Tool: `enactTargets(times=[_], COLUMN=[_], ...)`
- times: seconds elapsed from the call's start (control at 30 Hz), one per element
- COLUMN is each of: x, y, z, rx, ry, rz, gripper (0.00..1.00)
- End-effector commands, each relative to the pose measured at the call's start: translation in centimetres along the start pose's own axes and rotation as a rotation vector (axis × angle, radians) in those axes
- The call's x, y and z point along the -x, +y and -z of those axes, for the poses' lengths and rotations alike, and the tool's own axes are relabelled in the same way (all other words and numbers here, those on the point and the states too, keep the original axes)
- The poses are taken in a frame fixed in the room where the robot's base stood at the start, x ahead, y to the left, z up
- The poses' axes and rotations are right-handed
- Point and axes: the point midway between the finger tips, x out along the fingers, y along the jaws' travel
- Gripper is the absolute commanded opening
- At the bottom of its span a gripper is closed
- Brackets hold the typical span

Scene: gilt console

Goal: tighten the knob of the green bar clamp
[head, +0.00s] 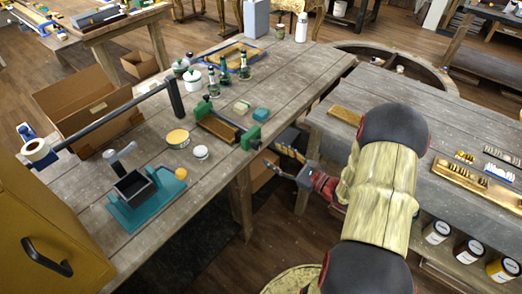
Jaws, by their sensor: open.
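The green bar clamp lies at the right edge of the grey plank table, with one green jaw (203,107) farther left and the other green jaw (250,137) at the table edge. A brown wooden piece (217,127) lies between the jaws. The clamp's knob is too small to make out for certain near the edge-side jaw. My gripper (279,161) is open, just right of that jaw and off the table edge. It looks empty. I cannot tell from this view whether it touches the clamp.
Green bottles (224,70) and white lidded jars (193,82) stand behind the clamp. A teal block (261,114), a yellow-lidded tin (178,138) and a teal vise-like tool (140,195) are also on the table. A second bench (450,125) stands to the right, across a gap.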

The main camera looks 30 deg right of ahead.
Motion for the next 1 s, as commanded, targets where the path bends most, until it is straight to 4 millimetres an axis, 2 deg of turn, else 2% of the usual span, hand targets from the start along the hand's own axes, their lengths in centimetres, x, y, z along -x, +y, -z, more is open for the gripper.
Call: enactTargets(times=[0.2, 0.43, 0.83, 1.0], x=[-3.3, -6.0, -6.7, -6.7], y=[0.2, 0.2, 0.1, 0.1], z=[0.1, 0.1, 0.0, 0.0], rx=[0.001, 0.001, 0.000, 0.000], ry=[-0.001, 0.000, 0.001, 0.001], rz=[-0.005, -0.004, -0.003, -0.003], gripper=[0.49, 0.49, 0.49, 0.39])
